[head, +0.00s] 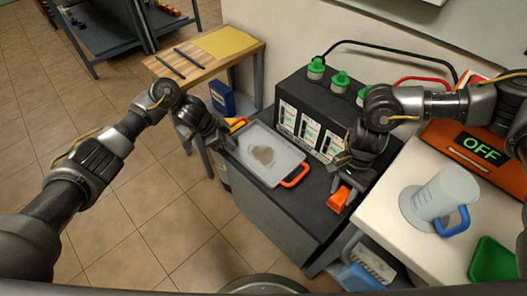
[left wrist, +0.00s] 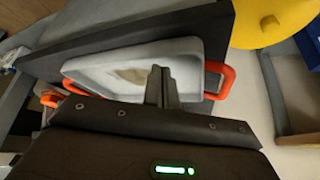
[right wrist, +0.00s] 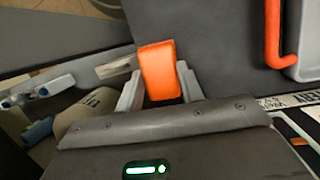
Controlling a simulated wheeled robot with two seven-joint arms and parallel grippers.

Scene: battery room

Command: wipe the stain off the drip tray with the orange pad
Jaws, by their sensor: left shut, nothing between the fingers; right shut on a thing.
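The drip tray (head: 285,150) is a pale shallow tray with orange handles on the dark cabinet top. A brownish stain (head: 263,155) lies on its floor; part of it also shows in the left wrist view (left wrist: 138,76). My right gripper (head: 345,180) is shut on the orange pad (head: 340,199), to the right of the tray and apart from it. In the right wrist view the pad (right wrist: 158,72) sits between the fingers. My left gripper (head: 229,143) is shut and empty at the tray's left edge; its fingers (left wrist: 160,75) hide part of the tray in the left wrist view.
A black battery unit (head: 310,98) with green caps stands behind the tray. A white counter (head: 405,240) at right holds a clear jug (head: 440,193) and a green tray (head: 492,261). A wooden table (head: 205,67) stands at the back left. Tiled floor is clear at left.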

